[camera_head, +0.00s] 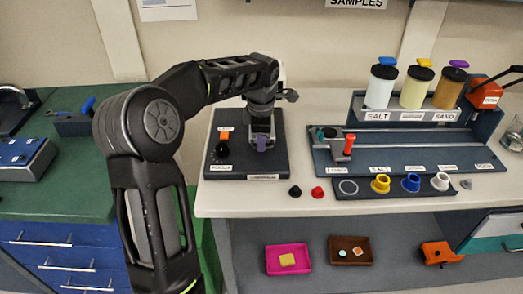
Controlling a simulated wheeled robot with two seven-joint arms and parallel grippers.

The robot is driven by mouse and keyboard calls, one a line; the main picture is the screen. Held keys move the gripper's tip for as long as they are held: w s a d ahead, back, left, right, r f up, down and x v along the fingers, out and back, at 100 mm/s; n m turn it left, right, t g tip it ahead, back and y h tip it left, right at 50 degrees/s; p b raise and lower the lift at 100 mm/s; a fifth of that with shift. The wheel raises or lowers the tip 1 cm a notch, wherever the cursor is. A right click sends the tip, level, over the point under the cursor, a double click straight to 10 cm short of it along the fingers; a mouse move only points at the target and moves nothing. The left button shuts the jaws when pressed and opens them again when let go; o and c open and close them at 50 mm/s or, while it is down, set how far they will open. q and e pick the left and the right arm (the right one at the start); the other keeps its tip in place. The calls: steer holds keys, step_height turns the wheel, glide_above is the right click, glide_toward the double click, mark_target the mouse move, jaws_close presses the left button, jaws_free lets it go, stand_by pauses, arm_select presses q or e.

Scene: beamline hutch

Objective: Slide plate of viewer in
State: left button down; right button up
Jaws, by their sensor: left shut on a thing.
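The viewer (280,165) is a dark flat unit on the white bench, left of centre, with a black focus knob (220,151) and an orange tab (225,132). My left arm reaches over it from the left. My left gripper (262,138) points down over the viewer and is shut on the plate, of which a small greyish-purple part (261,144) shows at the fingertips. The gripper and wrist hide most of the plate, so how far in it sits cannot be told. My right gripper is out of view.
Right of the viewer is a dark rail board (420,155) with a red-handled slider (349,144). Several coloured cups stand in front of it, and lidded jars (381,87) behind. Small black and red pieces (318,192) lie near the bench's front edge. A pink tray (287,259) is below.

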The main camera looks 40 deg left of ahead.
arm_select(q)
steer(key=shift+w+a, duration=0.3)
steer(key=shift+w, duration=0.1)
steer(key=shift+r, duration=0.15)
steer(key=c, duration=1.5)
jaws_free()
steer(key=shift+a, duration=0.1)
steer(key=r, duration=0.5)
steer(key=s+d+r, duration=0.1)
steer(key=r, duration=0.1)
steer(key=shift+r, duration=0.3)
